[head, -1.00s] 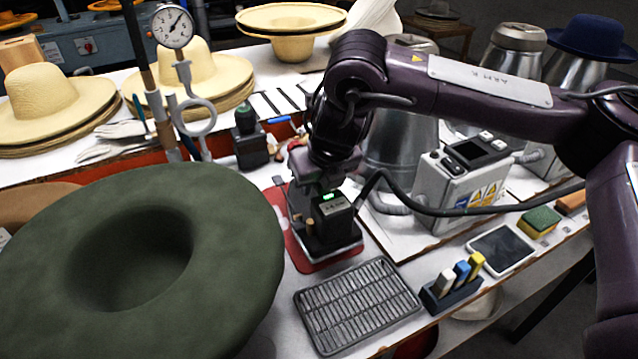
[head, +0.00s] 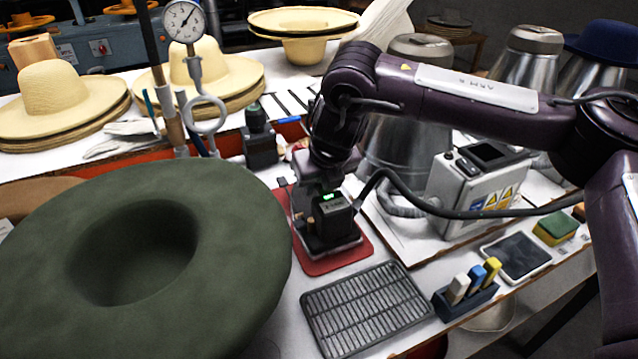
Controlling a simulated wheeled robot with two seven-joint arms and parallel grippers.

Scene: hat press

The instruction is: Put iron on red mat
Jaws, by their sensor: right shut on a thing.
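The iron (head: 326,236) is a dark block with a green lit display and a pale metal base plate. It sits over the red mat (head: 318,267), with red showing in front and at its left and right sides. It looks level and on or very close to the mat; contact under it is hidden. My right gripper (head: 324,192) comes down from above and is shut on the iron's upper part; its fingertips are mostly hidden. My left gripper is not in view.
A wire rack (head: 365,310) lies just in front of the mat. A large green felt hat (head: 130,250) crowds the left. A control box (head: 470,185) stands at the right, with a dark cable looping to the iron. A dark bottle (head: 259,140) stands behind.

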